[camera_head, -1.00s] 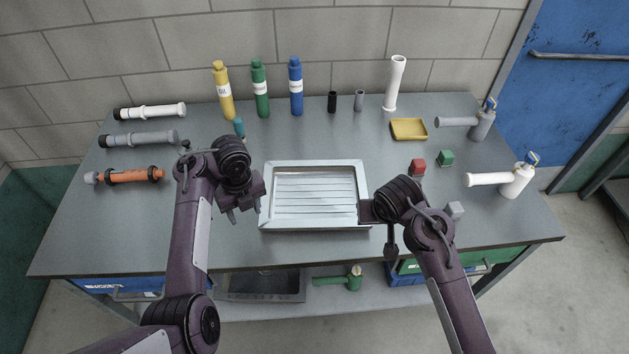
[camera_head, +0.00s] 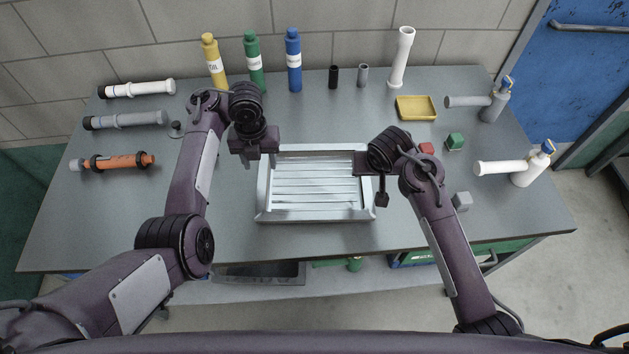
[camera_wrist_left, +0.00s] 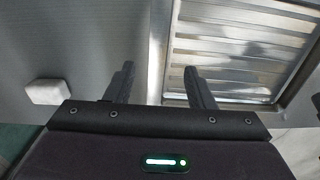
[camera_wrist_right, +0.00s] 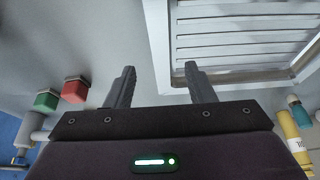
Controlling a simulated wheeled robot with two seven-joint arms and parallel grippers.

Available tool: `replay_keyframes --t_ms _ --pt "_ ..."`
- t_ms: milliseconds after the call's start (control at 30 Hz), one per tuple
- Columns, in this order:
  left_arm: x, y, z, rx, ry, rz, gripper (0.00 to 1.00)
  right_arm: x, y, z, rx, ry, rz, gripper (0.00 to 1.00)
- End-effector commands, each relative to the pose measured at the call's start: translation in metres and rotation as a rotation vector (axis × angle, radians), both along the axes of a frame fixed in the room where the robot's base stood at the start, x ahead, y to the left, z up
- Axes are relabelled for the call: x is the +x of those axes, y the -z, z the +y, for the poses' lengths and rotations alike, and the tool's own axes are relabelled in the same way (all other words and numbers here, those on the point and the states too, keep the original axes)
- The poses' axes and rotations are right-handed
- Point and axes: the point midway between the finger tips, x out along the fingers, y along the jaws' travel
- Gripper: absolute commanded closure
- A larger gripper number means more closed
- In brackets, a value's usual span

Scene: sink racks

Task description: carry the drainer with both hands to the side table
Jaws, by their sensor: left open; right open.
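The drainer (camera_head: 315,214) is a shallow pale metal tray with a slatted bottom. It lies flat on the grey workbench, near the front middle. My left gripper (camera_head: 249,160) is open at its left side, fingers pointing down. In the left wrist view, the fingers (camera_wrist_left: 160,86) stand on either side of the drainer's side wall (camera_wrist_left: 158,45). My right gripper (camera_head: 368,180) is at the drainer's right side, partly hidden by its arm. In the right wrist view, its open fingers (camera_wrist_right: 161,86) also straddle a drainer wall (camera_wrist_right: 157,40). Contact with the rim cannot be told.
Yellow, green and blue bottles (camera_head: 293,62) stand at the back. A yellow tray (camera_head: 416,107), red and green blocks (camera_head: 455,142), a grey block (camera_head: 462,201) and white pipe fittings (camera_head: 525,165) lie right. Several pipes (camera_head: 125,120) lie left. No side table shows clearly.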

Motion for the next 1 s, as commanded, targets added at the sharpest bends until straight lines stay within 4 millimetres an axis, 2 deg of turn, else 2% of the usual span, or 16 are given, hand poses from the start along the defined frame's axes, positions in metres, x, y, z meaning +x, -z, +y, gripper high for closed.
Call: replay_keyframes --t_ms 100,600,1000 --pt "-0.003 0.014 0.006 0.009 -0.002 0.011 0.51 0.004 0.011 -0.001 -0.002 0.000 0.001 0.51" --pt "-0.003 0.058 0.002 0.001 -0.004 0.010 0.51 0.021 0.052 0.000 0.000 0.000 0.000 0.51" --pt "-0.003 0.064 0.002 0.001 -0.004 0.008 0.51 0.023 0.057 0.001 0.000 0.000 0.000 0.51"
